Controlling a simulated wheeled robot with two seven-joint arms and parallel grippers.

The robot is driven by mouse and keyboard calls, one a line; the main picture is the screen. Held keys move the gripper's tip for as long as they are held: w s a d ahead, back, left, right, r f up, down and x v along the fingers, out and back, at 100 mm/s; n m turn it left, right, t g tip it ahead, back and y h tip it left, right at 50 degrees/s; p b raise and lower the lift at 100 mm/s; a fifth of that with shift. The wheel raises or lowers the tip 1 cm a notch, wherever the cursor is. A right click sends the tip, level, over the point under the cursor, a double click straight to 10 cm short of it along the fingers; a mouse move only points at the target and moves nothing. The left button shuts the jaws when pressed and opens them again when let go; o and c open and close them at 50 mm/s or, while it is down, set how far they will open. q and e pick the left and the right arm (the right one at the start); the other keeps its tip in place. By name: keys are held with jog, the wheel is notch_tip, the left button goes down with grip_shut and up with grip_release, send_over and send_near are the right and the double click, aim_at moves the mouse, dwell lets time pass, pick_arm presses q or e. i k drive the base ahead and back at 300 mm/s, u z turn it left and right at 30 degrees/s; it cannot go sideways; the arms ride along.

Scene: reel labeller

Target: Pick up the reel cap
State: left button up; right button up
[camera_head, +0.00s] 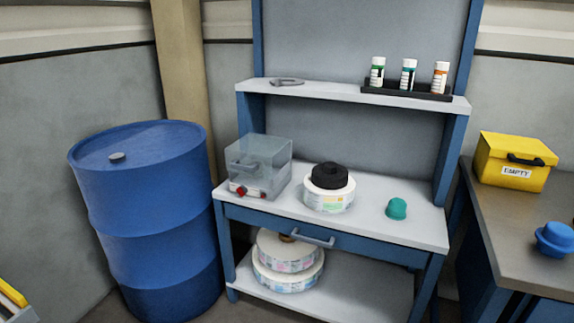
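A black round cap with a smaller raised top (330,177) sits on a white label reel (329,200) on the workbench top. It looks like the reel cap. A teal domed piece with a wider rim (397,208) stands on the bench to the right of that reel, apart from it. Neither of my grippers is in view.
A clear box with a red knob (260,168) stands left of the reel. Bottles (409,75) in a black tray and a grey tool (287,82) are on the shelf above. Stacked reels (288,262) lie below. A blue drum (140,215) stands left; a yellow box (515,160) and blue piece (555,239) sit right.

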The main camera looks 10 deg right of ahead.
aim_at(328, 175)
jog(key=z, duration=0.15)
jog(key=i, duration=0.9)
jog(key=z, duration=0.6)
